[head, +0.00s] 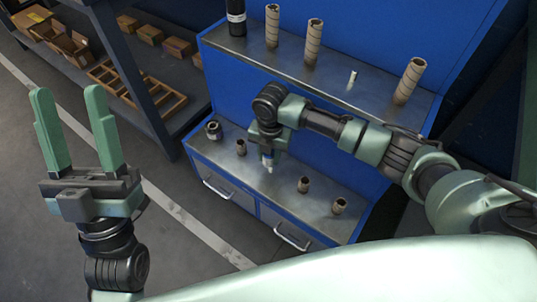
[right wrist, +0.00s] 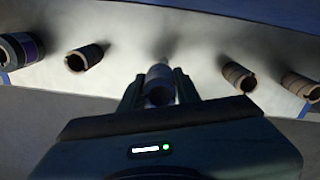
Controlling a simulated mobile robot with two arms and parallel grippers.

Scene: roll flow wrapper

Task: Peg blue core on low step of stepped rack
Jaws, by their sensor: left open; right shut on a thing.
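The blue stepped rack has a metal low step (head: 228,165) and a high step (head: 320,75). My right gripper (head: 267,150) is over the middle of the low step, pointing down, shut on the blue core (head: 267,160). The core looks upright, and a pale bit shows just below it. In the right wrist view the core (right wrist: 158,88) sits between the two fingers, in line with the row of short cores. Its lower end is unclear, so I cannot tell whether it is around a peg. My left gripper (head: 68,100) is open and empty, left of the rack.
Short brown cores (head: 241,147), (head: 304,184), (head: 339,205) and a dark roll (head: 213,130) stand on the low step. The high step carries tall brown cores (head: 314,40), a black roll (head: 236,18) and a bare pale peg (head: 352,80). A shelf with boxes (head: 72,45) is at left.

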